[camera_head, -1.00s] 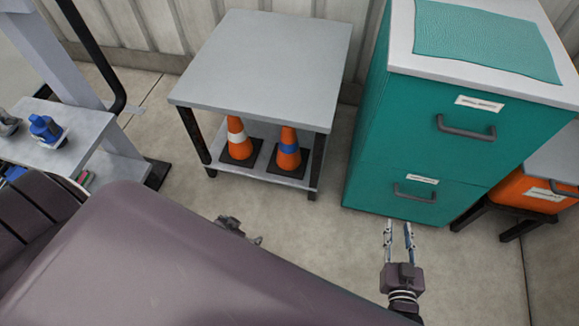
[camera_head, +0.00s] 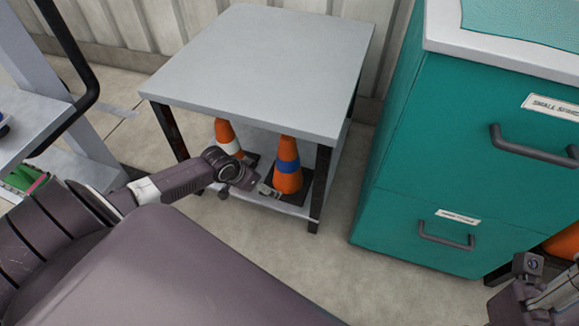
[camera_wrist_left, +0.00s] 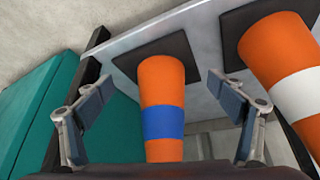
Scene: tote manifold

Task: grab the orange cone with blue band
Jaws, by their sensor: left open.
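The orange cone with blue band (camera_head: 287,166) stands on the lower shelf of a grey table, on a dark square base. In the left wrist view the same cone (camera_wrist_left: 161,90) lies between the two fingers of my left gripper (camera_wrist_left: 160,105), with a gap on each side. In the head view my left gripper (camera_head: 266,190) reaches in from the left, close to the cone's lower left side. It is open and empty. My right gripper is at the lower right corner of the head view, with only its wrist part showing and its fingertips cut off.
An orange cone with a white band (camera_head: 227,138) stands beside it on the same shelf, also in the left wrist view (camera_wrist_left: 285,75). The grey tabletop (camera_head: 265,65) overhangs both. Table legs (camera_head: 320,185) and a teal cabinet (camera_head: 430,150) stand to the right.

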